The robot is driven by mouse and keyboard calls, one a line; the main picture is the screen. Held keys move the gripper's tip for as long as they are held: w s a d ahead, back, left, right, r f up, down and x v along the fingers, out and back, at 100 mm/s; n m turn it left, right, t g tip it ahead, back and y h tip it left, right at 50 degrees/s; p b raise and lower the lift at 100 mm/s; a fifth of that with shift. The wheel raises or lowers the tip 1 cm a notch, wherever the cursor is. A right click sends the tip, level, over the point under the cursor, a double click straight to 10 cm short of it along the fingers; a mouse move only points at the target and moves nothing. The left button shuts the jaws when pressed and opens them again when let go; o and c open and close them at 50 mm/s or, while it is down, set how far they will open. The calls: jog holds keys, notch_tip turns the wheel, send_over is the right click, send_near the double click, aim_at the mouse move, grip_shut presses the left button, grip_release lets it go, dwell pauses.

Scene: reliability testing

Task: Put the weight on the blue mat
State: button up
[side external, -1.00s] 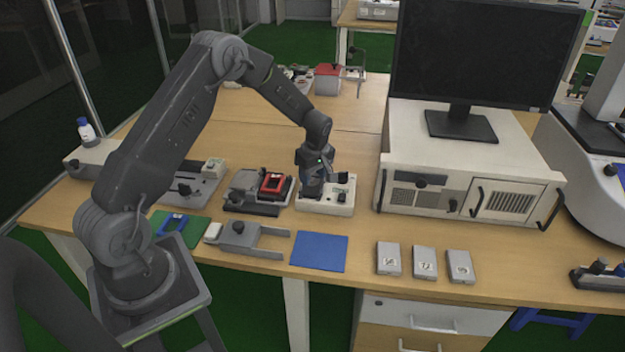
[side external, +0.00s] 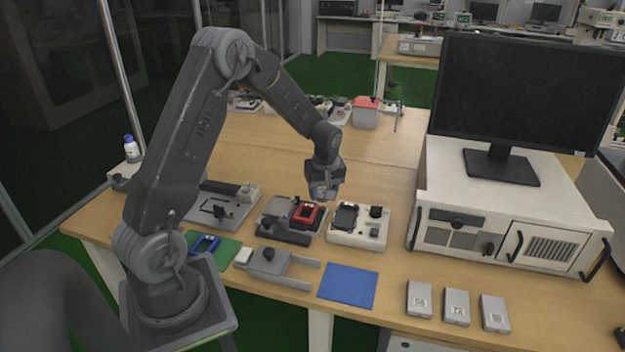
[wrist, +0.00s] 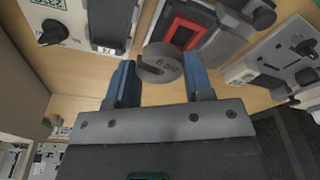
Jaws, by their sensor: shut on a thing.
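The weight (wrist: 160,63) is a grey round disc with a slot and markings, seen in the wrist view between the blue fingertips of my gripper (wrist: 158,80). My gripper is shut on it. In the side view my gripper (side external: 324,195) is raised above the bench, behind and between the white fixture and the fixture with the red frame. The weight cannot be made out there. The blue mat (side external: 347,286) lies flat and bare near the bench's front edge, below and slightly right of my gripper in the picture.
The white fixture (side external: 371,233) and the grey fixture with a red frame (side external: 305,213) stand behind the mat. A grey forked fixture (side external: 283,270) is left of it. Several small grey blocks (side external: 455,306) stand to its right. A large white instrument (side external: 510,215) carries a monitor.

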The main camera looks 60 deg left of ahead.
jog(key=w+d+f+m, duration=0.1)
jog(key=d+f+m, duration=0.15)
jog(key=d, duration=0.35)
jog(key=d+f+m, duration=0.2)
jog(key=d+m, duration=0.1)
jog(key=d, duration=0.3)
jog(key=m+t, duration=0.1)
jog(key=m, duration=0.3)
send_over(366, 287)
notch_tip(366, 287, down, 3)
jog(key=shift+s+f+h, duration=0.15)
jog(key=shift+f+h, duration=0.05)
jog(key=shift+h, duration=0.2)
jog(key=shift+d+f, duration=0.1)
jog(key=shift+f, duration=2.1)
jog(key=shift+f, duration=0.25)
jog(key=o, duration=1.1)
